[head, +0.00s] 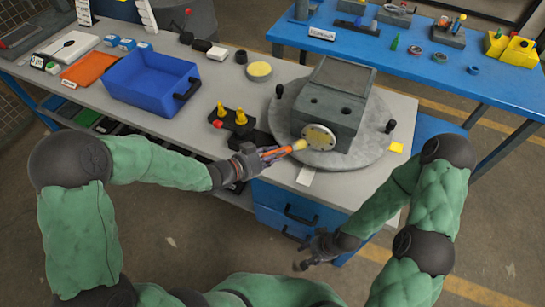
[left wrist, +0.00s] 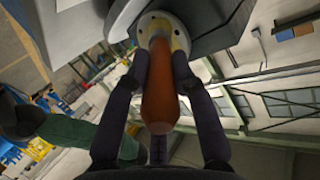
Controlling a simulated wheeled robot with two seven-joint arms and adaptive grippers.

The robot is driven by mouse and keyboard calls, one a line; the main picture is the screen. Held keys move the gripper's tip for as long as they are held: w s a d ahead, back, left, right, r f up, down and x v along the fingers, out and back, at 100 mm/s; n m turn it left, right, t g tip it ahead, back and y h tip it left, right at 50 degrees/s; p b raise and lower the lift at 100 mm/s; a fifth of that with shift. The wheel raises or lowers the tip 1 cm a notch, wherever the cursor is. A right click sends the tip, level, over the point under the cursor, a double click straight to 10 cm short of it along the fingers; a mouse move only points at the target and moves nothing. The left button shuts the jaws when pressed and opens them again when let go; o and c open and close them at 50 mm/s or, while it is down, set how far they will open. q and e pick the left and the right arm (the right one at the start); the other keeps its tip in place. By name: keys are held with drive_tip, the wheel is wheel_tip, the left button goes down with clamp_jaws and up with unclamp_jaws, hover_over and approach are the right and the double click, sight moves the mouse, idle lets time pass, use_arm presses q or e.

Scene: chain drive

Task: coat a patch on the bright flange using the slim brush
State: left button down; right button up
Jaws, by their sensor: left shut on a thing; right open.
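My left gripper (head: 270,155) is shut on the slim brush, which has an orange handle (head: 280,153) and a pale yellow tip (head: 299,145). The brush points at the bright flange (head: 318,138), a round pale disc with bolt holes on the front of a grey housing (head: 333,95). In the left wrist view the orange handle (left wrist: 160,100) lies between my left fingers (left wrist: 160,75), with the flange (left wrist: 178,32) right behind its far end. I cannot tell whether the tip touches the flange. My right gripper (head: 316,252) is open and empty, low in front of the bench.
The housing stands on a round grey turntable (head: 350,150) with black knobs. A black holder with yellow pieces (head: 235,118) is left of it. A blue bin (head: 150,80) and orange tray (head: 88,70) lie further left. A blue table (head: 455,75) with parts stands behind.

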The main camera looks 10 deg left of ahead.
use_arm(q)
drive_tip(key=shift+w+d, duration=0.15)
drive_tip(key=shift+w, duration=0.4)
idle(0.6)
drive_tip(key=shift+s+d+b, duration=0.25)
drive_tip(key=shift+d, duration=0.4)
drive_tip(key=shift+s+d+b, duration=0.25)
drive_tip(key=shift+d, duration=0.4)
drive_tip(key=shift+s+d+b, duration=0.25)
drive_tip(key=shift+d, duration=0.4)
drive_tip(key=d+b, duration=0.1)
drive_tip(key=d, duration=0.1)
drive_tip(key=s+d, duration=0.1)
drive_tip(key=shift+d+b, duration=0.35)
drive_tip(key=shift+a, duration=0.1)
